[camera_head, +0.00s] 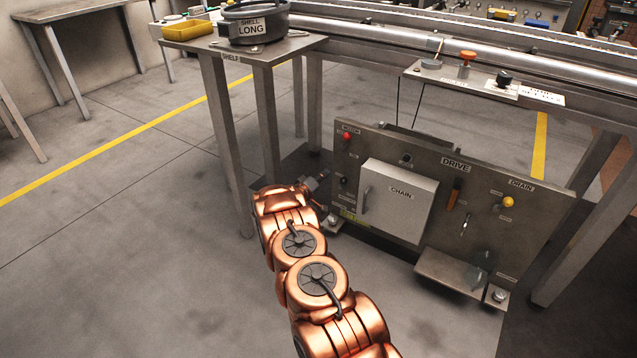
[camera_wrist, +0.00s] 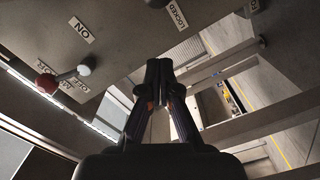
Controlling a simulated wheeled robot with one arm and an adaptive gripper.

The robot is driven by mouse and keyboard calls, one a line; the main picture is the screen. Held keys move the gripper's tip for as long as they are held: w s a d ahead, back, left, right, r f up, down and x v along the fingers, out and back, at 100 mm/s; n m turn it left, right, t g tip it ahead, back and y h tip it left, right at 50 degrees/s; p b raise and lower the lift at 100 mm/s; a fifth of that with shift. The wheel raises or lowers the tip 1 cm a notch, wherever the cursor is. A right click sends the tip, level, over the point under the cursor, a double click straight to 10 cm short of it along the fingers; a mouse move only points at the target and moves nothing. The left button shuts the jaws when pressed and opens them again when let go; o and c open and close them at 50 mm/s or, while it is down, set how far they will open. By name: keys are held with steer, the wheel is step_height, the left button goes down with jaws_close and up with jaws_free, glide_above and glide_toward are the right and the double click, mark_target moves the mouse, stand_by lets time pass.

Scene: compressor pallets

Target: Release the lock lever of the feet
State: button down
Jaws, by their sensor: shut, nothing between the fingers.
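In the wrist view, a grey panel (camera_wrist: 120,45) carries a "LOCKED" label (camera_wrist: 178,14) at the top, beside a small dark part (camera_wrist: 157,3) cut off by the frame edge. I cannot tell whether this part is the lock lever. My gripper (camera_wrist: 160,68) is shut and empty, its fingers pointing up the picture, below the label. In the head view, the "DRIVE" panel (camera_head: 440,188) stands on feet, with bolted foot plates at its lower left (camera_head: 331,222) and lower right (camera_head: 498,294). My gripper (camera_head: 320,184) is at its left edge, small and partly hidden by my arm.
The "CHAIN" box (camera_head: 400,200) juts from the panel. A shelf table (camera_head: 262,54) stands left, and a conveyor frame (camera_head: 420,45) runs behind.

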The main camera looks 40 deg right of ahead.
steer(key=shift+s+d+f+b, duration=0.55)
steer(key=shift+s+d+b, duration=0.05)
steer(key=shift+s+d, duration=0.15)
steer(key=shift+s+d+f+b, duration=0.55)
steer(key=shift+s+d, duration=0.05)
steer(key=shift+d, duration=0.1)
